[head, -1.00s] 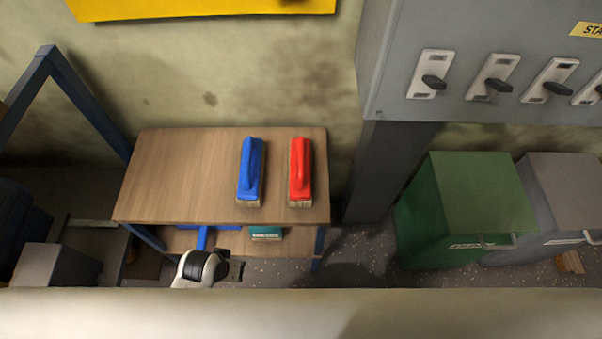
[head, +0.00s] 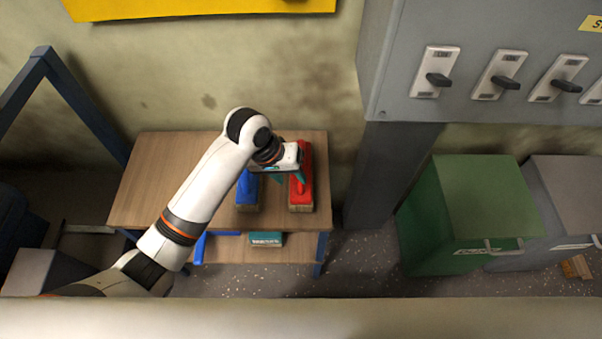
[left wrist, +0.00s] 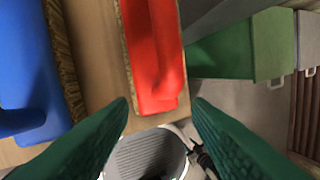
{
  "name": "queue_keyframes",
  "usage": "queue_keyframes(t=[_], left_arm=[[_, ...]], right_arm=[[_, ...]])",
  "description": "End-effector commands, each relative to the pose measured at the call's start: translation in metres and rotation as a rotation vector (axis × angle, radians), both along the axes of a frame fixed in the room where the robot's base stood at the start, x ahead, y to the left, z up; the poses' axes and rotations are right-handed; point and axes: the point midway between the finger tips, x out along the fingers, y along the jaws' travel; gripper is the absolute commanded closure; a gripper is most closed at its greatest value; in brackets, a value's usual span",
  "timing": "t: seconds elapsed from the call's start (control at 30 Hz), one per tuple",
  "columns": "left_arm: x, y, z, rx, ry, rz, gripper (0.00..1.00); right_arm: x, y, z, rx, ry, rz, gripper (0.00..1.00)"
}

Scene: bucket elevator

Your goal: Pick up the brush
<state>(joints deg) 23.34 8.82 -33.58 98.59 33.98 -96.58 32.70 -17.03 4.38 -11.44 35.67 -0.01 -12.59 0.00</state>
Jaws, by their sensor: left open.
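Two brushes with bristles underneath stand side by side on the wooden table (head: 150,185). The blue brush (head: 246,192) is on the left and the red brush (head: 302,193) is on the right. My left gripper (head: 288,178) is over the table at the brushes, and its hand hides part of both. In the left wrist view the red brush (left wrist: 153,50) lies ahead, its near end between the lines of the open green fingers (left wrist: 160,106). The fingers look empty. The blue brush (left wrist: 25,70) is at the left edge there. My right gripper is not in view.
A teal box (head: 266,239) sits on the shelf under the tabletop. A grey cabinet with several switches (head: 480,60) hangs at the upper right. A green bin (head: 470,215) and a grey bin (head: 570,195) stand right of the table.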

Motion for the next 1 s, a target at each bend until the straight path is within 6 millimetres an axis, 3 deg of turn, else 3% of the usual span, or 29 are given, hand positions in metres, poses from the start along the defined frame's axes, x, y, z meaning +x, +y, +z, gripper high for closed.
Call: queue_keyframes(t=[0.03, 0.2, 0.43, 0.57, 0.8, 1.0], left_arm=[[0.016, -0.003, 0.012, 0.018, 0.011, 0.005, 0.55], [0.052, -0.007, 0.047, 0.081, 0.073, 0.058, 0.55], [0.076, -0.003, 0.076, 0.136, 0.114, 0.121, 0.55], [0.078, -0.004, 0.067, 0.143, 0.123, 0.131, 0.55], [0.078, -0.013, 0.027, 0.142, 0.122, 0.130, 0.55], [0.078, -0.016, 0.012, 0.141, 0.119, 0.129, 0.55]], right_arm=[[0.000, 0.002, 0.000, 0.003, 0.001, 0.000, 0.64], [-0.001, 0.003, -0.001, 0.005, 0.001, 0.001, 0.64], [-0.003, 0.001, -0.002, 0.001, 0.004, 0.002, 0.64], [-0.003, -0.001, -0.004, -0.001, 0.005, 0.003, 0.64], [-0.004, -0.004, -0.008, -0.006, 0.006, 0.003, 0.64], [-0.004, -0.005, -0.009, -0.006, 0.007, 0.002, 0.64]])
